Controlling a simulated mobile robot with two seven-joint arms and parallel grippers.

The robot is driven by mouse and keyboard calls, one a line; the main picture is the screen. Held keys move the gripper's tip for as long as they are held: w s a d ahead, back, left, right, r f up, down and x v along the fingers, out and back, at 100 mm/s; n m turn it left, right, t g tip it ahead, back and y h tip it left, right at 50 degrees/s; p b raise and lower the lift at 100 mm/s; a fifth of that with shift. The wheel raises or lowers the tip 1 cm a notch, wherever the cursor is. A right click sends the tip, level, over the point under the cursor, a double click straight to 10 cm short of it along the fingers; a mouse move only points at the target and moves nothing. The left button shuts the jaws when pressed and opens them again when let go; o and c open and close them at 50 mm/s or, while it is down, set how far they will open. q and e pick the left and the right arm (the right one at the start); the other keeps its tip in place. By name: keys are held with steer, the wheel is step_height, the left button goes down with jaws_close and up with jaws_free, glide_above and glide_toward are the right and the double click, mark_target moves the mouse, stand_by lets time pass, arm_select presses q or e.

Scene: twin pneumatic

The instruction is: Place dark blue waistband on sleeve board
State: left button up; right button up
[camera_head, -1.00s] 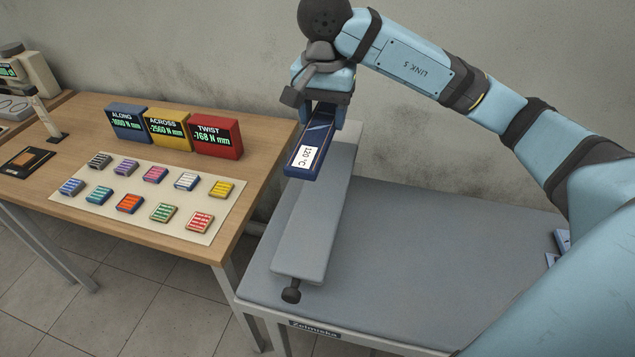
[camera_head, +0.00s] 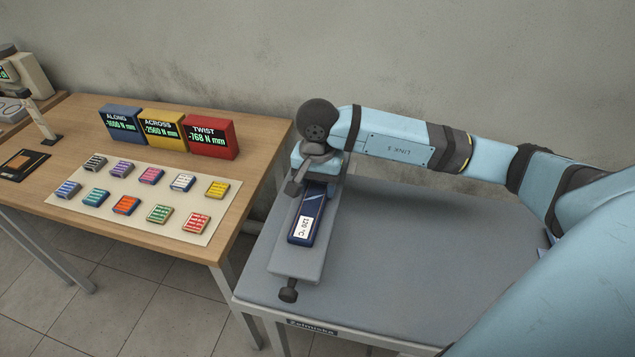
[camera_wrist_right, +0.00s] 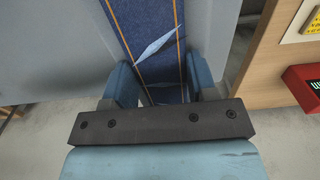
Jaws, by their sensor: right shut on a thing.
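The dark blue waistband (camera_head: 311,205) has a white label reading 120 °C at its near end. It lies along the grey sleeve board (camera_head: 290,262), lined up with its length and low over its top; whether it touches the board is hard to tell. My right gripper (camera_head: 317,179) is shut on the waistband's far end. In the right wrist view, the waistband (camera_wrist_right: 150,35) with its orange edge lines runs between the two blue fingers (camera_wrist_right: 163,88). The far part of the board is hidden behind my right gripper. My left gripper is not in view.
The sleeve board stands over a grey ironing table (camera_head: 400,270), whose right part is mostly clear. A wooden table (camera_head: 60,130) at left holds a mat (camera_head: 140,222) with several coloured blocks and blue, yellow and red display boxes (camera_head: 210,137).

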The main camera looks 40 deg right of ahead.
mark_target(317, 188)
steer(key=shift+f, duration=0.1)
steer(key=shift+f+b, duration=0.15)
steer(key=shift+b, duration=0.2)
steer(key=o, duration=0.9)
steer(key=shift+o, duration=0.2)
steer(key=shift+r, duration=0.2)
steer(key=shift+r+p, duration=0.2)
steer(key=shift+p, duration=0.3)
step_height(317, 188, up, 12)
steer(key=b, duration=0.1)
steer(key=shift+b, duration=0.35)
